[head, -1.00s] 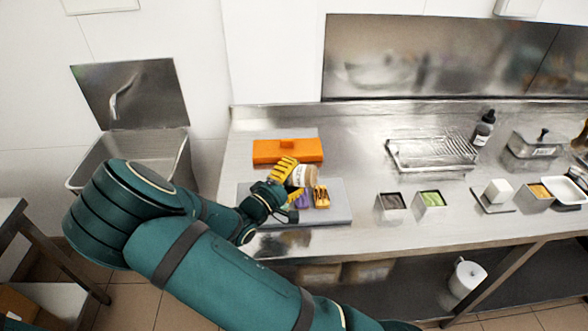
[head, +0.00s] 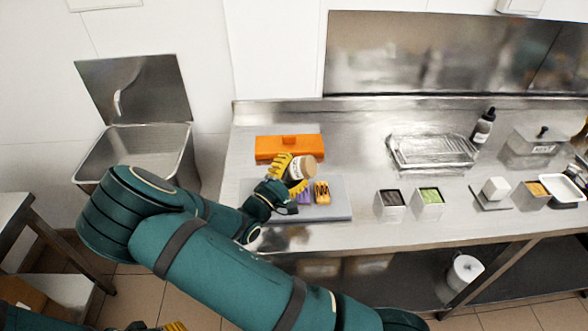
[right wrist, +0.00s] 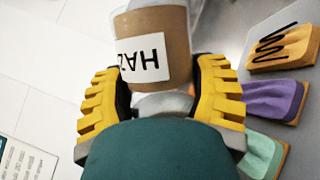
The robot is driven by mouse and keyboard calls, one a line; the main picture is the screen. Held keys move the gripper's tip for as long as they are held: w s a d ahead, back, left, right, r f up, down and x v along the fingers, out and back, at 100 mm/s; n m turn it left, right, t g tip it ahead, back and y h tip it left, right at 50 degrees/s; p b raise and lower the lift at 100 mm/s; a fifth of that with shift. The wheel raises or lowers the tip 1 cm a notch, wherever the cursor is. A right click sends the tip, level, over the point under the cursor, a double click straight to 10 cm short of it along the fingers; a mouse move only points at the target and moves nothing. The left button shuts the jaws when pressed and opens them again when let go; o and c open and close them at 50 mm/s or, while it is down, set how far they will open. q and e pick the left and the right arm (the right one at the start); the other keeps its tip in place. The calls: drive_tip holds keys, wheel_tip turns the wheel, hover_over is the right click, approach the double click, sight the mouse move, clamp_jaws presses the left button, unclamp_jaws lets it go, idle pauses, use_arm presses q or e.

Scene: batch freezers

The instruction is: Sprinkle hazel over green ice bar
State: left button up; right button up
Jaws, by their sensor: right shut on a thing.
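My right gripper (head: 289,176) is shut on a jar (head: 302,168) and holds it above the grey board (head: 340,205). In the right wrist view the jar (right wrist: 175,28) is brownish, with a white label reading "HAZ" upside down, between the yellow fingers. The green ice bar (right wrist: 262,155) shows at the lower right of that view; the gripper hides it in the head view. A purple bar (right wrist: 270,98) and an orange bar with dark zigzag lines (right wrist: 285,48) lie in line with it. My left gripper (head: 174,327) barely shows at the bottom edge; its opening is hidden.
An orange box (head: 290,148) stands behind the board. To the right are containers with dark (head: 390,198) and green (head: 430,196) contents, a wire-topped tray (head: 432,150) and a dark bottle (head: 483,127). A sink (head: 135,150) is at left. The counter between board and containers is clear.

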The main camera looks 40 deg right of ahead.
drive_tip(key=shift+f+b, duration=0.6)
drive_tip(key=shift+r+p, duration=0.8)
drive_tip(key=shift+r, duration=0.1)
drive_tip(key=shift+f+b, duration=0.6)
drive_tip(key=shift+f, duration=0.35)
drive_tip(key=shift+r, duration=0.1)
drive_tip(key=m+g+y, duration=0.1)
drive_tip(key=m, duration=0.3)
drive_tip(key=shift+b, duration=0.3)
drive_tip(key=shift+r+m+g, duration=0.1)
drive_tip(key=shift+m+g, duration=0.2)
